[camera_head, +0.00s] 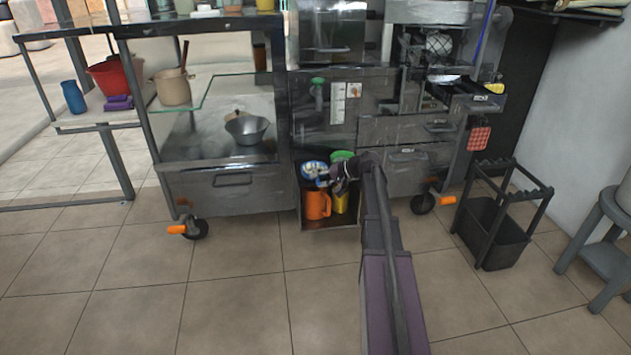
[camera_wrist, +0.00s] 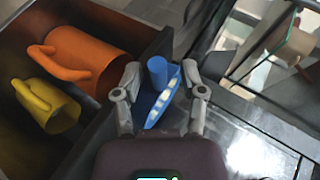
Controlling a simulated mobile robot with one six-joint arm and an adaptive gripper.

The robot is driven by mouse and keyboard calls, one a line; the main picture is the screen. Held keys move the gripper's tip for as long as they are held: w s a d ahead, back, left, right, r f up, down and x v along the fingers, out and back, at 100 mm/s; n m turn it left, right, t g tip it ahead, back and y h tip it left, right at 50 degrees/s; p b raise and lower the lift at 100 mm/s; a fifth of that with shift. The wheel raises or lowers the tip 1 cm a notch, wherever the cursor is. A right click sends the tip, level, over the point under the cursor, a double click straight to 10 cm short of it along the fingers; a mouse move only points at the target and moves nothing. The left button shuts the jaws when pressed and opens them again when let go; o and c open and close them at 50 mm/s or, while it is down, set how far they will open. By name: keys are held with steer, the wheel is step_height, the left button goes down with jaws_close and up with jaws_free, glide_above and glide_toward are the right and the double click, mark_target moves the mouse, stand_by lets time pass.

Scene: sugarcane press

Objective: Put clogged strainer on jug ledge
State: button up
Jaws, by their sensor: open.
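A blue strainer (camera_head: 314,168) with whitish matter in it shows just above the orange jug (camera_head: 316,205) in the head view. In the wrist view the blue strainer (camera_wrist: 163,100) is seen nearly edge-on, its blue handle (camera_wrist: 157,70) between the fingertips. My gripper (camera_wrist: 160,78) is open, one finger on each side of the strainer with visible gaps. The orange jug (camera_wrist: 80,62) and a yellow jug (camera_wrist: 48,105) are in the open compartment left of it. Whether the strainer touches anything beneath is unclear. In the head view my gripper (camera_head: 335,178) is small and dark.
The compartment's dark wall (camera_wrist: 140,65) runs close to the gripper's left finger. A green item (camera_head: 341,156) sits behind the gripper. A metal cart (camera_head: 225,190) stands left; a black rack (camera_head: 497,225) stands right. The tiled floor in front is clear.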

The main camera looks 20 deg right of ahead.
steer(key=p+v, duration=0.6)
steer(key=v, duration=0.6)
stand_by(0.5)
steer(key=s+a+f+n+g+h, duration=0.1)
steer(key=s+a+f+g, duration=0.2)
steer(key=a, duration=0.7)
steer(key=s+a+f+n+g+h, duration=0.2)
steer(key=s+a+f, duration=0.15)
steer(key=a, duration=0.65)
steer(key=s+a+f+n+g+h, duration=0.2)
steer(key=s+a+h, duration=0.3)
steer(key=s+a, duration=0.6)
steer(key=shift+s+a+f+n+g+h, duration=0.3)
steer(key=shift+s+g, duration=0.2)
steer(key=shift+s, duration=0.35)
